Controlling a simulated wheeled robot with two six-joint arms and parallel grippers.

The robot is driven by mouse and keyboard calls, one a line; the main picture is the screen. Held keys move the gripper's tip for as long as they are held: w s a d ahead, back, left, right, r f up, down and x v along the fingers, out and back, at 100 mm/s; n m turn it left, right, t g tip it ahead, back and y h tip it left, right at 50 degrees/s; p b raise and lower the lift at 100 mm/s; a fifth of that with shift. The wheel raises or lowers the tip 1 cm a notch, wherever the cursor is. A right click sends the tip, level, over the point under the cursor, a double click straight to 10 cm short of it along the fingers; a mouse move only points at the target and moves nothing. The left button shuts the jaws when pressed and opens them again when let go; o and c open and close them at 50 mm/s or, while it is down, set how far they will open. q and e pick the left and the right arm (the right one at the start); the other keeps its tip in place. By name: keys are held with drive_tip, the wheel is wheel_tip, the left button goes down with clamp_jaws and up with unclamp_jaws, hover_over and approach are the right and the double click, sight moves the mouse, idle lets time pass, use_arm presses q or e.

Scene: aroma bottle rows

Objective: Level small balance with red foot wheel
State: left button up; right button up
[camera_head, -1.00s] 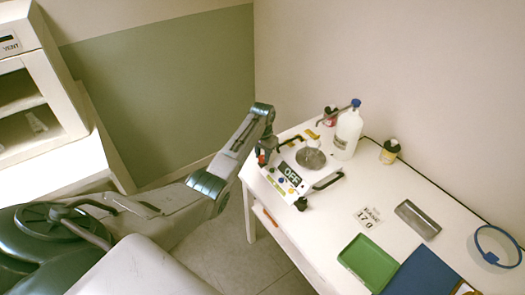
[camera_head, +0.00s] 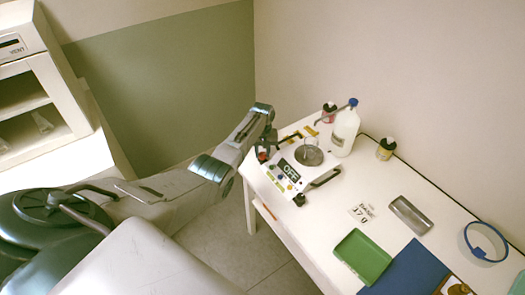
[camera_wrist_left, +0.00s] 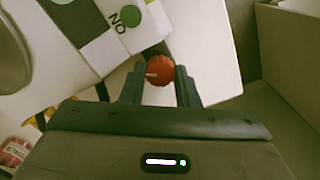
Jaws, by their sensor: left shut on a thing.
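The red foot wheel (camera_wrist_left: 159,70) is a ribbed red knob with a pale mark, at the balance's edge. My left gripper (camera_wrist_left: 160,84) is shut on the red wheel, one dark finger on each side. In the head view the left gripper (camera_head: 263,153) is at the balance's left corner, and the arm largely hides the wheel. My right gripper is not in view.
A white bottle with blue cap (camera_head: 345,131) and small dark-capped jars (camera_head: 386,149) stand behind. A green tray (camera_head: 362,257), metal tray (camera_head: 410,214), blue mat (camera_head: 415,272) and blue ring (camera_head: 485,242) lie to the right. The table's middle is mostly clear.

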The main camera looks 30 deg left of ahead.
sight(262, 154)
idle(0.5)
use_arm(q)
drive_tip(key=o, duration=1)
wheel_tip(262, 154, up, 11)
drive_tip(key=shift+f+b, duration=0.1)
drive_tip(key=shift+b, duration=0.6)
